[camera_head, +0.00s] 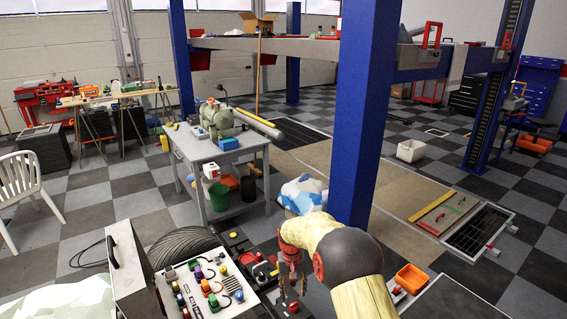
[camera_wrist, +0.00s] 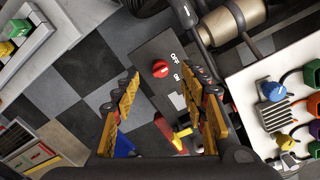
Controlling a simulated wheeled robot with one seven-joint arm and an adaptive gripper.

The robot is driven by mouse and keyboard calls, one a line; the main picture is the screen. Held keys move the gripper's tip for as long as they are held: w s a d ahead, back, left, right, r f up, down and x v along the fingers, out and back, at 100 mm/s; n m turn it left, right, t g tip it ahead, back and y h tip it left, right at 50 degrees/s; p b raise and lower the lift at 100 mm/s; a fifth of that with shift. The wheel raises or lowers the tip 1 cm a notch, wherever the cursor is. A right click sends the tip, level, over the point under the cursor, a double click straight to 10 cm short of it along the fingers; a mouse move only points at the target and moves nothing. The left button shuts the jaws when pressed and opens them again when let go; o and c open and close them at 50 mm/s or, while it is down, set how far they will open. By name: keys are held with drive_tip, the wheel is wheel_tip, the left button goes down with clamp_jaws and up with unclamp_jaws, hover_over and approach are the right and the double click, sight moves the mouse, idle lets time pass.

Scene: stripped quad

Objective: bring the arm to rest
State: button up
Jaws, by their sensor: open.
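My arm (camera_head: 350,268), yellow and dark grey, reaches in from the lower right of the head view. My gripper (camera_head: 289,287) hangs at its end, pointing down beside a light panel (camera_head: 190,302) with coloured knobs and plugs. In the wrist view my gripper (camera_wrist: 164,82) has its two yellow-and-dark fingers spread wide, with nothing held between them. Beyond the fingers is a dark grey plate with a red knob (camera_wrist: 160,68) and white OFF and ON lettering. Whether the fingers touch anything is unclear.
A blue post (camera_head: 364,110) stands close behind my arm. A grey workbench (camera_head: 215,153) with a green machine is at centre left. A white chair (camera_head: 25,190) is at the left edge. An orange bin (camera_head: 412,278) lies right of my arm. Checkered floor is open at left.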

drive_tip(key=s+d+r+t, duration=0.2)
drive_tip(key=s+d+r, duration=0.3)
drive_tip(key=s+r, duration=0.5)
drive_tip(key=s+d+r+t, duration=0.2)
drive_tip(key=s+d+r, duration=0.3)
drive_tip(key=s+r, duration=0.6)
drive_tip(key=s+d+r+t, duration=0.2)
drive_tip(key=s+d+r, duration=0.3)
drive_tip(key=s+r, duration=0.6)
drive_tip(key=shift+s+m+y, duration=0.3)
drive_tip(key=shift+s+m, duration=0.1)
drive_tip(key=shift+s, duration=4.15)
